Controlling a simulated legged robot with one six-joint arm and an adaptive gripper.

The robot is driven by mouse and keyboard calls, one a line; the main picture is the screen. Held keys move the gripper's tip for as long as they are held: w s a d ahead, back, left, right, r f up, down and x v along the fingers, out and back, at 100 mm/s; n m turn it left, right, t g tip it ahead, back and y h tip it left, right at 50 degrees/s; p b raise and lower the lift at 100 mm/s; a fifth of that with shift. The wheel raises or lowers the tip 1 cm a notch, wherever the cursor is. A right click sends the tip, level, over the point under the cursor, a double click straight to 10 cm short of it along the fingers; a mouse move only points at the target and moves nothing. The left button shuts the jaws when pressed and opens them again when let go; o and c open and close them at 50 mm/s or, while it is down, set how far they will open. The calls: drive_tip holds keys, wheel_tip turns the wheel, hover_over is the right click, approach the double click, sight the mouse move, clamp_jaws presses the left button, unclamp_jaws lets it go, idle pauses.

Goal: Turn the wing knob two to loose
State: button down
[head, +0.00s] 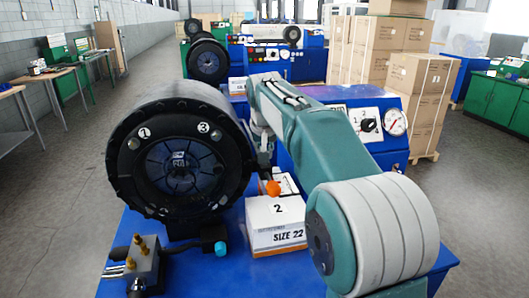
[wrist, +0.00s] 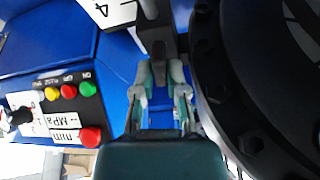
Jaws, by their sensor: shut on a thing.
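In the wrist view, my gripper (wrist: 162,82) has its two pale fingers close together, shut on a dark narrow piece (wrist: 157,38) that looks like a wing knob. A grey post shows above it, and a white label (wrist: 110,10) with a partly cut-off numeral, apparently a 4, lies beside it. I cannot read a 2 on the held piece. In the head view, my gripper (head: 264,152) is beside the right side of the black crimper head (head: 180,160), mostly hidden by my teal arm. The held piece cannot be made out there.
A brass-fitted block (head: 140,264) sits front left. A blue panel with coloured buttons (wrist: 68,92) is close by.

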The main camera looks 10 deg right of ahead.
drive_tip(key=shift+n+y, duration=0.5)
drive_tip(key=shift+n, duration=0.7)
drive_tip(key=c, duration=0.7)
unclamp_jaws()
drive_tip(key=shift+w, duration=0.15)
drive_tip(key=v, duration=1.1)
drive_tip(key=shift+a+r, duration=0.1)
drive_tip(key=shift+r, duration=0.25)
drive_tip(key=shift+s, duration=0.25)
